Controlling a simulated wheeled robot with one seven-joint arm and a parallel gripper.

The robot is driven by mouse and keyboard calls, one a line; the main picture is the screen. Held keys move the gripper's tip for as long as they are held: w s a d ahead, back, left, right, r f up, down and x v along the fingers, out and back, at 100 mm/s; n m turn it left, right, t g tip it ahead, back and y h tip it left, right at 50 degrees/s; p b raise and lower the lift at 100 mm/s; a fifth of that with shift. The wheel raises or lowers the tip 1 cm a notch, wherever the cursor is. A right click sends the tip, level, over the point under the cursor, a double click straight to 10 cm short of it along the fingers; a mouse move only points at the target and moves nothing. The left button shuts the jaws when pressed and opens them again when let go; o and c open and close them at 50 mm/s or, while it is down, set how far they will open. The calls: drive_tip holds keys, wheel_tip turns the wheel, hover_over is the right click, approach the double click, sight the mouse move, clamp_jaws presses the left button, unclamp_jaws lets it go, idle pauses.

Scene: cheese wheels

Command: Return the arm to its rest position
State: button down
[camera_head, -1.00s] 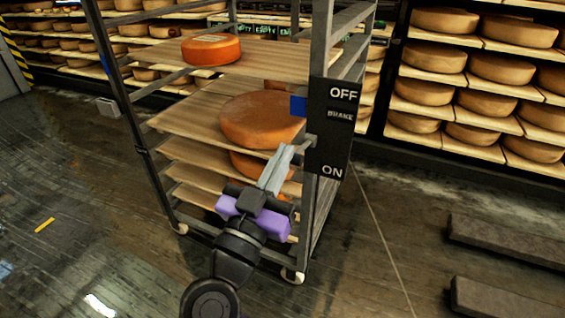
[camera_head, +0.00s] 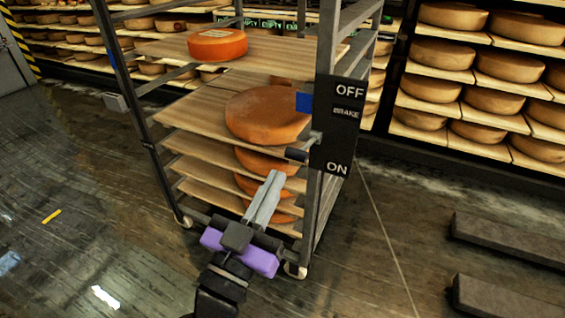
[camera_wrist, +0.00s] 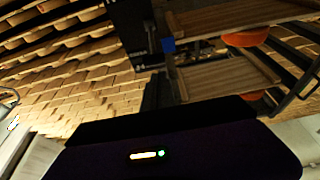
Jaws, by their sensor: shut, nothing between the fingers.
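My gripper (camera_head: 275,180) is shut and empty, its grey fingers pointing up toward the cart in the head view. It is in front of the lower shelves of the wheeled cart (camera_head: 325,200), apart from the black brake panel (camera_head: 343,140) marked OFF and ON. A dark brake lever (camera_head: 298,154) sticks out from the panel's lower left, near ON. In the wrist view, the dark panel (camera_wrist: 128,25) and cart shelves (camera_wrist: 225,75) show at the top.
The cart holds an orange cheese wheel (camera_head: 217,45) on an upper shelf and a larger wheel (camera_head: 267,115) below. More wheels sit lower. A full cheese rack (camera_head: 400,150) stands at right. Dark beams (camera_head: 508,240) lie on the right floor. The left floor is mostly clear.

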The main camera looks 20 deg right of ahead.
drive_tip(key=shift+v, duration=0.95)
drive_tip(key=shift+r, duration=0.25)
